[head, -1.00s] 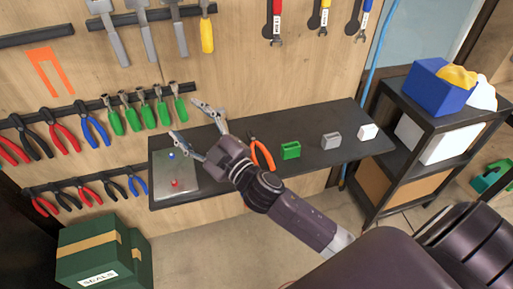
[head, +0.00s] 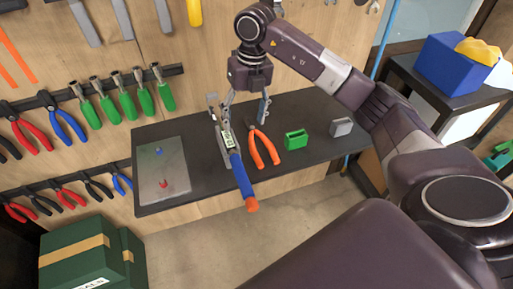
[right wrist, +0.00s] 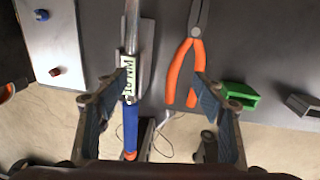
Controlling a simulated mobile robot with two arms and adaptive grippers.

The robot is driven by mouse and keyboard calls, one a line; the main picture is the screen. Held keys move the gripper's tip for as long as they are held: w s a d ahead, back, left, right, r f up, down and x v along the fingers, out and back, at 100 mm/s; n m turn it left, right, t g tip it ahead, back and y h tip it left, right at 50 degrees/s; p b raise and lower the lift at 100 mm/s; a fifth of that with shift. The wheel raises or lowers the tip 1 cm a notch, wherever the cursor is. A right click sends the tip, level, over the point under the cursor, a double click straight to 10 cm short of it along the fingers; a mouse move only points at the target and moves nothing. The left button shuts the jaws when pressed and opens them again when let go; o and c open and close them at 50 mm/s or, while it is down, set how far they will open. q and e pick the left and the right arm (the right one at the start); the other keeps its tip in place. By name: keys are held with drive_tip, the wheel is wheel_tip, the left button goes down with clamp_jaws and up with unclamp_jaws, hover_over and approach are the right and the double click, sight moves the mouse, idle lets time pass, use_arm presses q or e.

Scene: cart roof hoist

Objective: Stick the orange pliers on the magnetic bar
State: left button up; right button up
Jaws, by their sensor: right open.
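The orange pliers (head: 265,151) lie on the dark shelf, jaws toward the wall, handles toward the front edge. They also show in the right wrist view (right wrist: 186,70). My right gripper (head: 240,108) is open and empty above them; in the right wrist view its fingers (right wrist: 162,88) spread wide, the right one overlapping the right handle. Dark magnetic bars hang on the wall: an upper-left one (head: 12,5), partly cut off, above an orange outline (head: 14,58), a middle one (head: 134,79) and a lower one (head: 36,188), both with pliers. My left gripper is not in view.
A blue-handled tool (head: 241,178) with a label lies close left of the pliers, its handle past the shelf edge (head: 330,163). A green block (head: 296,139) and a grey one (head: 341,127) stand to the right, a metal plate (head: 150,188) left. Green boxes (head: 75,262) stand below.

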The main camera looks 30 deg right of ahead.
sight(259, 145)
drive_tip(key=d, duration=0.1)
drive_tip(key=d+f+b, duration=0.1)
drive_tip(key=d+h, duration=0.1)
drive_tip(key=shift+d+f+m, duration=0.2)
drive_tip(key=shift+f+m, duration=0.1)
drive_tip(key=shift+f, duration=0.05)
drive_tip(key=shift+s+d+f, duration=0.15)
drive_tip(key=shift+d+f, duration=0.05)
drive_tip(key=shift+f, duration=0.4)
drive_tip(key=shift+s+d+f, duration=0.15)
drive_tip(key=shift+f, duration=0.4)
drive_tip(key=f+p, duration=0.1)
drive_tip(key=f, duration=0.1)
drive_tip(key=s+f, duration=0.1)
drive_tip(key=f, duration=0.1)
drive_tip(key=shift+a+p, duration=0.1)
drive_tip(key=shift+p, duration=0.25)
drive_tip(key=shift+f, duration=0.6)
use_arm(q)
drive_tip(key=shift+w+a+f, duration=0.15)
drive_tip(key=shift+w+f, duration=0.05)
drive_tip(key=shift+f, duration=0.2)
use_arm(e)
drive_tip(key=c, duration=1.4)
drive_tip(key=shift+w+r, duration=0.1)
drive_tip(key=shift+c, duration=0.2)
